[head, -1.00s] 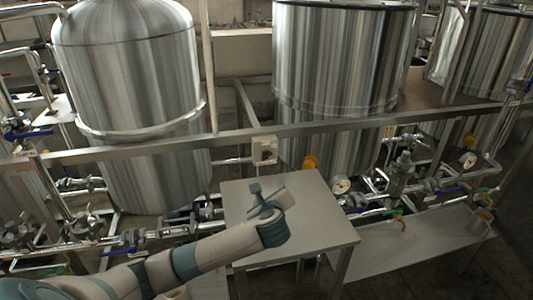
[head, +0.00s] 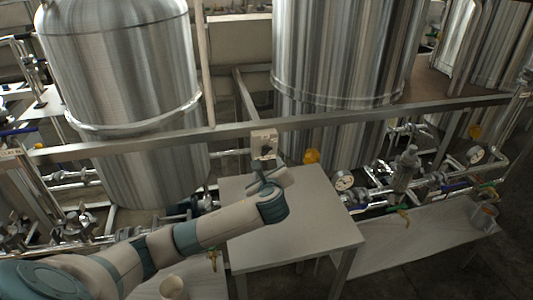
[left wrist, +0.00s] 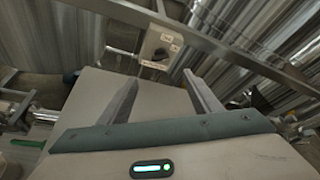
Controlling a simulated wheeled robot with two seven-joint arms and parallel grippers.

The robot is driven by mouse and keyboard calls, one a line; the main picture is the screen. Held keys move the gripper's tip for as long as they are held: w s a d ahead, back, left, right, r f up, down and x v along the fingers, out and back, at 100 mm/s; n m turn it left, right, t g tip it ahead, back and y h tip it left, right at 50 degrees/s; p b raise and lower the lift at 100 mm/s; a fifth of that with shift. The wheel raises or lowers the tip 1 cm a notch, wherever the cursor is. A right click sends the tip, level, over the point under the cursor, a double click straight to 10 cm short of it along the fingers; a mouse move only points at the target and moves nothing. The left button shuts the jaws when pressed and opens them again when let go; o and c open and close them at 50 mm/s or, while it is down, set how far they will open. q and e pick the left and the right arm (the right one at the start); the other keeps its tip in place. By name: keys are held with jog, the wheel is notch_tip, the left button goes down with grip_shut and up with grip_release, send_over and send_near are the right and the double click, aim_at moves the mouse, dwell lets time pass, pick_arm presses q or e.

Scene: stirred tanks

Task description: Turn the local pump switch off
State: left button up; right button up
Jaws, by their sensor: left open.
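The pump switch is a small pale box (head: 264,144) with a dark knob, mounted on the metal rail between the two front tanks. In the left wrist view the switch box (left wrist: 160,46) shows labels and a dark rotary knob, beyond the fingertips and near the middle between them. My left gripper (head: 272,178) is open and empty, just below and in front of the box, apart from it. Its two fingers (left wrist: 160,92) point toward the box in the left wrist view. The knob's exact setting is too small to read. My right gripper is not in view.
A grey table (head: 310,215) stands under my left gripper. A metal rail (head: 370,116) crosses in front of the steel tanks (head: 340,60). Pipes, valves and a gauge (head: 344,180) crowd the right. A low bench (head: 420,240) with a cup (head: 484,216) stands at the right.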

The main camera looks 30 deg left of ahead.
pick_arm(q)
jog(key=w, duration=0.1)
jog(key=p, duration=0.1)
send_near(266, 151)
jog(key=p+x, duration=0.1)
jog(key=x, duration=0.6)
jog(key=shift+w+a+f, duration=0.2)
jog(key=shift+w+a, duration=0.05)
jog(key=shift+w, duration=0.25)
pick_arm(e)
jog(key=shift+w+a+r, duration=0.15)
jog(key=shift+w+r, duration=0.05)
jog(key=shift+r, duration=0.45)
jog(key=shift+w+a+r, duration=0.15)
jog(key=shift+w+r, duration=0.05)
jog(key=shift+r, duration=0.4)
pick_arm(q)
jog(key=shift+c, duration=0.4)
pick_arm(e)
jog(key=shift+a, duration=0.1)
pick_arm(q)
jog(key=c, duration=1)
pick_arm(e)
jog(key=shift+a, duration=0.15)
